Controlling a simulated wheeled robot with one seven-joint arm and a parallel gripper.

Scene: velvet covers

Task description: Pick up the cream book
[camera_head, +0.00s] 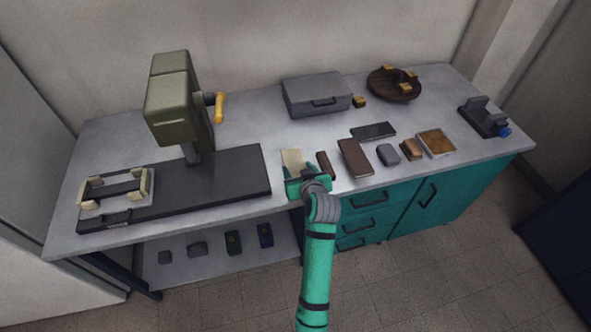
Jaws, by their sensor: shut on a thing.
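The cream book (292,158) is a small pale block near the front edge of the grey workbench, left of the brown items. My gripper (297,176), at the end of my teal arm, reaches over the bench's front edge and is shut on the cream book at its near end. The gripper hides the near part of the book. I cannot tell whether the book touches the bench top or is lifted off it.
A narrow dark brown item (325,165) and a larger brown book (355,158) lie close to the right. A black base plate (225,175) of the green press (175,95) lies close to the left. A grey case (316,95) stands behind, with bare bench between.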

